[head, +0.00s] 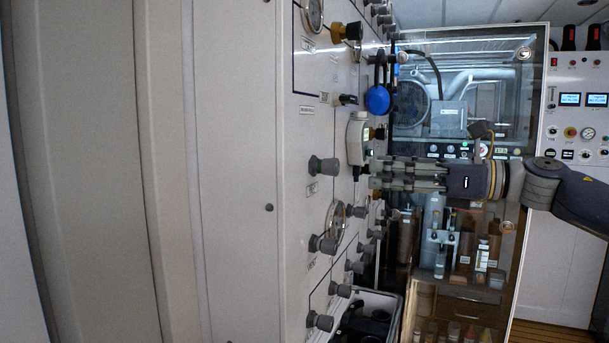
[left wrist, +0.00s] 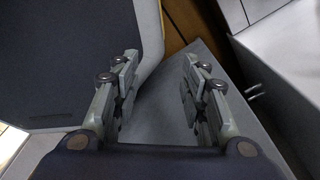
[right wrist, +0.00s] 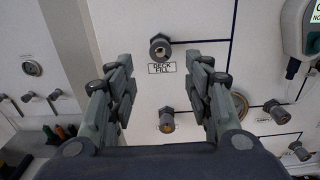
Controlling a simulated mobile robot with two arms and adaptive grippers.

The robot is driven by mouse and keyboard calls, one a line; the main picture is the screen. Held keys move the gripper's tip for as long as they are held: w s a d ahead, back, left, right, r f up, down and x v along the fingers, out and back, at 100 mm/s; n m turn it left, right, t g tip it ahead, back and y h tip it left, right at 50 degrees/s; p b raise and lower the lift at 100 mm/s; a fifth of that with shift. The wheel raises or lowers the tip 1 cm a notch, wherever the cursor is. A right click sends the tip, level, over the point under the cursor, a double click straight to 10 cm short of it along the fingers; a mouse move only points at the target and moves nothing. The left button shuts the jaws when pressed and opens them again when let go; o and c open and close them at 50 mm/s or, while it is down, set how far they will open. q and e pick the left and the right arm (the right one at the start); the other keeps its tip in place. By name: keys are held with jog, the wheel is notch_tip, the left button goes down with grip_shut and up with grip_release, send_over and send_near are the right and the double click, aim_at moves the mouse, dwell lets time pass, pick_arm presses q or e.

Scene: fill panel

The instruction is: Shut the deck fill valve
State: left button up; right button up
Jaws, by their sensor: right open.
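In the head view my right gripper (head: 374,176) reaches in from the right toward the panel; I cannot tell which knob there is the deck fill one. My left gripper (left wrist: 156,80) is open and empty in the left wrist view, away from the panel.
Several similar knobs, such as this grey one (head: 323,166), stick out of the panel. A white handset-like device (head: 357,138) and a blue round item (head: 377,99) hang near my right gripper. A glass-fronted cabinet (head: 528,75) stands behind; an open bin (head: 392,299) is below.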

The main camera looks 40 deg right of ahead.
aim_at(337, 167)
jog(key=p+x, duration=0.5)
jog(key=x, duration=0.4)
jog(key=shift+w+a+r+p, duration=0.1)
jog(key=shift+w+r+p, duration=0.05)
jog(key=shift+w+p, duration=0.15)
jog(key=shift+w+a+p, duration=0.2)
jog(key=shift+w+p, duration=0.1)
jog(key=shift+w, duration=0.1)
jog(key=c, duration=1.1)
